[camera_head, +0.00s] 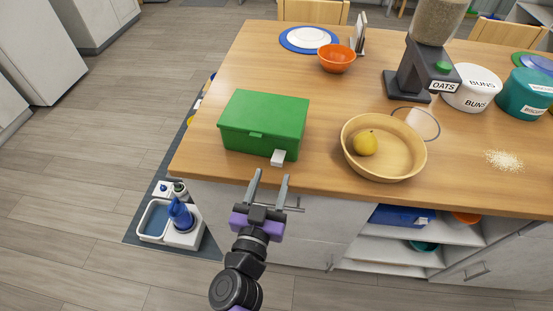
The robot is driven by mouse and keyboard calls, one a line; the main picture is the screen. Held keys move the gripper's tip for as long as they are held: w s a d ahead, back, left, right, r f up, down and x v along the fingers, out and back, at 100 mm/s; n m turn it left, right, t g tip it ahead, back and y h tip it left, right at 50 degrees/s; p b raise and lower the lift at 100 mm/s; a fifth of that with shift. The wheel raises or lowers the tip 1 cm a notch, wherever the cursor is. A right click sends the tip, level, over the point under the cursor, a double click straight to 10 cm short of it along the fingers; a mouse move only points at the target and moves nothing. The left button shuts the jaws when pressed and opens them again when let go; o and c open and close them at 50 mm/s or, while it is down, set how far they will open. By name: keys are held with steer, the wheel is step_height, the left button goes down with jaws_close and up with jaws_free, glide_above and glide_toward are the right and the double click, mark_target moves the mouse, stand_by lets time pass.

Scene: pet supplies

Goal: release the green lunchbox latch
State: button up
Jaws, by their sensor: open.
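The green lunchbox (266,108) stands near the left front corner of the wooden counter, with its lid down. A small green tab (256,135) sits higher on the front, near the lid's edge. My gripper (269,176) is in front of the counter's edge, just below the latch in the picture. Its two fingers are apart, with nothing seen between them. I cannot tell whether a fingertip touches anything.
A wooden bowl (383,173) with a yellow fruit (366,143) is to the right of the lunchbox. Behind are an orange bowl (336,58) and a dark oats dispenser (422,72). The counter (312,175) is bare between lunchbox and wooden bowl. A pet-supply mat (140,222) lies on the floor.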

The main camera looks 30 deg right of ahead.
mark_target(277, 164)
steer(key=x, duration=0.6)
steer(key=shift+p, duration=0.4)
jaws_close()
